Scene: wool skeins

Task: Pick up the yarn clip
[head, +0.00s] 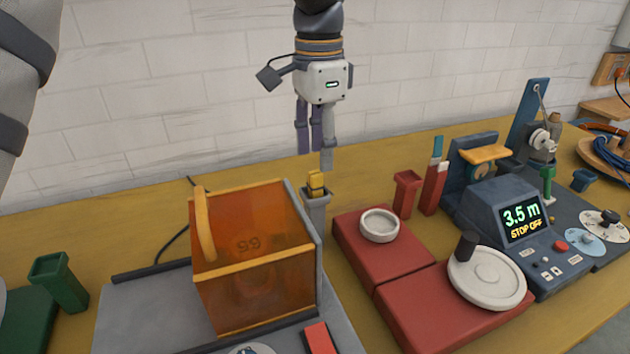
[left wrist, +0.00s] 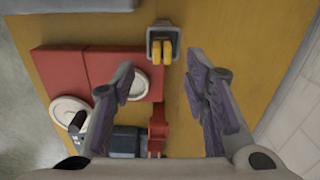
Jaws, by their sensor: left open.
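The yarn clip appears to be the yellow piece (head: 316,182) standing in the top of a small grey holder (head: 317,212), just right of the orange see-through box. In the left wrist view the yellow clip (left wrist: 162,52) shows as two yellow prongs inside the square grey holder (left wrist: 151,42). My left gripper (head: 315,158) points down above the clip, fingers apart and empty. In the left wrist view the open fingers (left wrist: 160,78) lie on either side, with the clip between and beyond their tips. There is no visible contact. My right gripper is not in view.
The orange box (head: 255,260) stands close left of the holder. To the right are red blocks (head: 385,255) with a white dish (head: 379,225), a red holder (head: 406,194) and a grey counter with a display (head: 515,222). A white brick wall (head: 150,100) rises behind the table.

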